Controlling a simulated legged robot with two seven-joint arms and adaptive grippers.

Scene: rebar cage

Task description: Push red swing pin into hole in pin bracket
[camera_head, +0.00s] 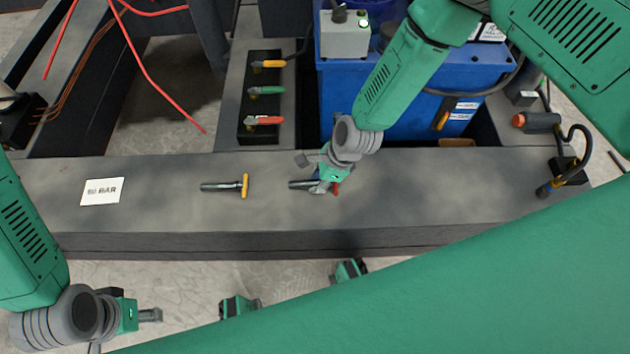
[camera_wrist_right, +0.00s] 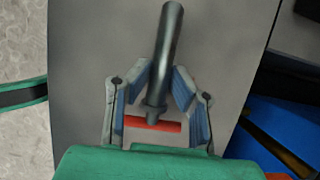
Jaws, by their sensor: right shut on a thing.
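The red swing pin has a dark round shaft (camera_head: 300,185) and a red crossbar handle. It lies along the grey beam top in the head view. In the right wrist view, its shaft (camera_wrist_right: 167,50) points up and away, and the red handle (camera_wrist_right: 153,124) lies across between the finger pads. My right gripper (camera_head: 322,183) is shut on the pin by its handle end; it also shows in the right wrist view (camera_wrist_right: 158,98). My left gripper (camera_head: 150,315) is at the lower left, away from the pins; its jaw opening is unclear. I cannot identify the pin bracket for certain.
A yellow-handled pin (camera_head: 225,186) lies left of the red one. A black plate (camera_head: 247,100) behind carries yellow, green and red levers. A blue box (camera_head: 400,115) stands behind my right arm. A white card (camera_head: 102,191) lies on the beam (camera_head: 440,185), which is otherwise largely clear.

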